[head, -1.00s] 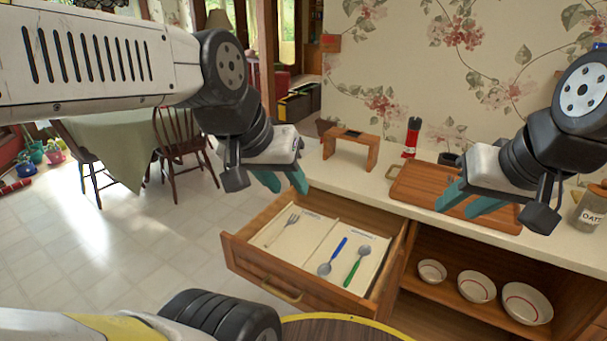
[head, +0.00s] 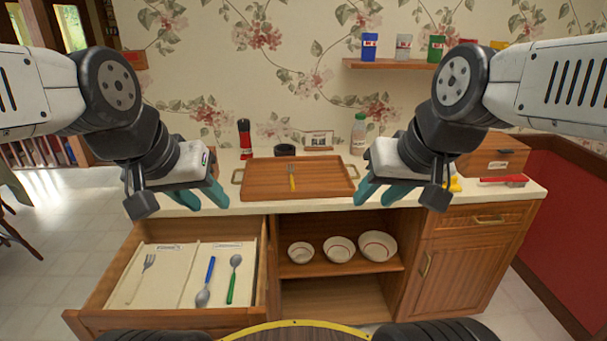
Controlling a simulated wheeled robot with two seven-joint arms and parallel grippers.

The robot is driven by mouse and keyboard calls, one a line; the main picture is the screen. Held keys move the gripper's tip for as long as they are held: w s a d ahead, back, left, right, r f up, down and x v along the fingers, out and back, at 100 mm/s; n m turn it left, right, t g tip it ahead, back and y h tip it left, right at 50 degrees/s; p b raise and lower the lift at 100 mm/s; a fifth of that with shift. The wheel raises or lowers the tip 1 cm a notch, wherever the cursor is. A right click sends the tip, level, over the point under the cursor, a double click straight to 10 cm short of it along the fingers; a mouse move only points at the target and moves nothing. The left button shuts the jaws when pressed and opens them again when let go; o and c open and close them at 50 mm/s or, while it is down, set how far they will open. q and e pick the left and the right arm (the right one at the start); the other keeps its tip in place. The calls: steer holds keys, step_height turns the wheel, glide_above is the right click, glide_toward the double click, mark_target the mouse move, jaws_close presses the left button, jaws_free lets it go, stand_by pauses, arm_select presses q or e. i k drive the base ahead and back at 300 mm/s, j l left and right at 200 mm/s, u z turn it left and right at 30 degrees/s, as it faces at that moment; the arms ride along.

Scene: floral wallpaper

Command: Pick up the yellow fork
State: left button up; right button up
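The yellow fork (head: 292,181) lies near the middle of a brown wooden tray (head: 322,186) on the counter. Its handle is yellow and points toward me; its grey tines point to the back wall. My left gripper (head: 203,196) hangs left of the tray with its teal fingers apart, open and empty. Neither gripper touches the fork.
An open drawer (head: 170,318) at the lower left holds a grey fork (head: 143,277), a blue-handled spoon (head: 205,283) and a green-handled spoon (head: 233,278). Bowls (head: 340,249) stand on the shelf below the counter. A pepper mill (head: 245,140) and a bottle (head: 358,134) stand behind the tray.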

mark_target(292, 185)
steer(key=k+j+u, duration=0.15)
steer(key=k+u, duration=0.25)
steer(key=k, duration=0.25)
steer(key=i+l+u, duration=0.35)
steer(key=l+u, duration=0.2)
steer(key=i+l+u, duration=0.25)
steer(key=l, duration=0.15)
steer(key=i+l, duration=0.1)
steer(key=l, duration=0.3)
steer(key=i+l, duration=0.1)
steer(key=l, duration=0.25)
steer(key=i+l, duration=0.15)
steer(key=l, duration=0.25)
steer(key=i+l, duration=0.1)
steer(key=l, duration=0.3)
steer(key=i+l, duration=0.1)
steer(key=l, duration=0.3)
